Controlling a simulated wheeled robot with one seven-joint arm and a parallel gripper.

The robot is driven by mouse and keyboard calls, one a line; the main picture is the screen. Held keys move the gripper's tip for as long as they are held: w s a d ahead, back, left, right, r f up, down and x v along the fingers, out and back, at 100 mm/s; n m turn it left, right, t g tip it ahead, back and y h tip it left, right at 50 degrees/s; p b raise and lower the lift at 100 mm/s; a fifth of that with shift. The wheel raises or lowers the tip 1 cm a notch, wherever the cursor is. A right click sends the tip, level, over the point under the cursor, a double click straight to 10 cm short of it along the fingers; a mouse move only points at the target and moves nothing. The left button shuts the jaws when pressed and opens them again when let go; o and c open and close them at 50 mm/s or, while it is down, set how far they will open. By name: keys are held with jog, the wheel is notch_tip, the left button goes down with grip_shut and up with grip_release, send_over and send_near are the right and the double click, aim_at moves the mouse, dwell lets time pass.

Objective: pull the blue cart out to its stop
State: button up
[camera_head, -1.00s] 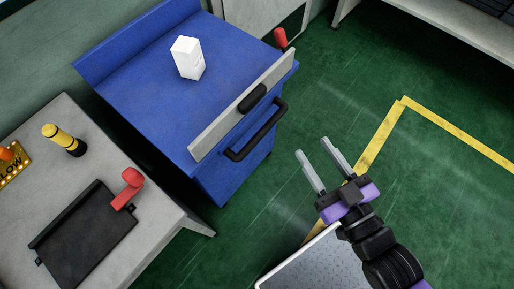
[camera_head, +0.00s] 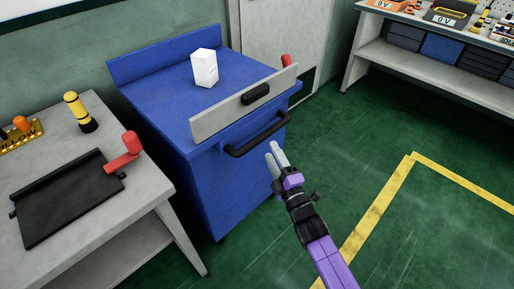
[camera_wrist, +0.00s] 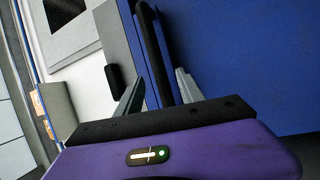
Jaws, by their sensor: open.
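The blue cart (camera_head: 205,180) stands against the wall between the grey table and the pale cabinet. A black bar handle (camera_head: 257,137) runs across its near face, below a grey front board. My gripper (camera_head: 275,157) is at the right part of this handle. In the wrist view my gripper (camera_wrist: 158,90) is open, with one finger on each side of the black handle (camera_wrist: 155,50). The handle lies between the fingers, with a gap to them. The cart's blue face (camera_wrist: 240,60) fills the right of the wrist view.
A grey table (camera_head: 105,225) with a black tray (camera_head: 65,197) and a yellow-black torch (camera_head: 80,112) is close on the left. A white box (camera_head: 205,68) stands on the cart. A shelf unit (camera_head: 430,75) is at the back right. Green floor is clear on the right.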

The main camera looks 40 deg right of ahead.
aim_at(263, 136)
jog(key=shift+n, duration=0.5)
jog(key=x, duration=0.8)
jog(key=shift+a+r, duration=0.1)
jog(key=shift+c, duration=0.3)
grip_shut()
jog(key=shift+s, duration=0.1)
dwell(0.5)
